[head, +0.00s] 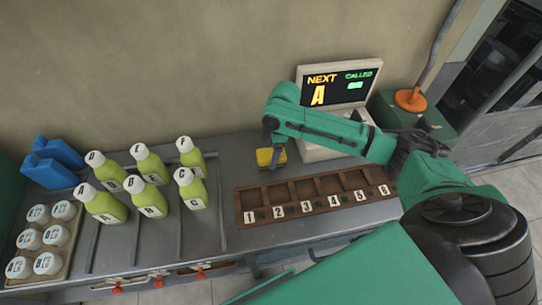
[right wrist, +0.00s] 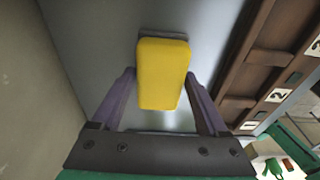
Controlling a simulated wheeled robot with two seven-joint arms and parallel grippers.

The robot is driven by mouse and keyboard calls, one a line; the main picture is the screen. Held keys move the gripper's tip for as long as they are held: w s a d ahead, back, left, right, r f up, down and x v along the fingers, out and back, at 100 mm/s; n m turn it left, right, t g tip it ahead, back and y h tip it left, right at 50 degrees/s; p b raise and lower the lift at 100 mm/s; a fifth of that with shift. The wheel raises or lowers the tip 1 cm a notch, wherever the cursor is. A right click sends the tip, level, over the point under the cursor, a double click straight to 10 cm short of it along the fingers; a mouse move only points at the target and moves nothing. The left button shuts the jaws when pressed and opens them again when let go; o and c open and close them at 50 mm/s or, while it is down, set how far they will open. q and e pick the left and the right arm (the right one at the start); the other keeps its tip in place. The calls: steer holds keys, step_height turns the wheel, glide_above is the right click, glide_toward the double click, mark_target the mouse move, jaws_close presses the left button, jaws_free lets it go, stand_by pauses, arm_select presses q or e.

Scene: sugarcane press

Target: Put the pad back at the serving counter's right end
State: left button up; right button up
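The yellow pad (head: 265,157) with a dark grey layer is over the grey counter, left of the screen and behind the numbered rack. In the right wrist view the pad (right wrist: 162,75) sits between the two fingers of my right gripper (right wrist: 161,76), whose tips meet its sides. In the head view my right gripper (head: 271,152) points down at the pad and partly covers it. I cannot tell whether the pad's underside touches the counter. The serving counter (head: 225,150) is grey metal. My left gripper is not in view.
A brown rack (head: 315,195) with numbered slots lies along the front edge. Several lettered green bottles (head: 148,198), white-lidded cups (head: 47,263) and blue containers (head: 57,152) stand at left. The screen (head: 340,88) reads "NEXT A". Bare counter lies between bottles and pad.

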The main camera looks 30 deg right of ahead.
steer(key=c, duration=1)
steer(key=shift+o, duration=0.2)
steer(key=shift+r, duration=0.15)
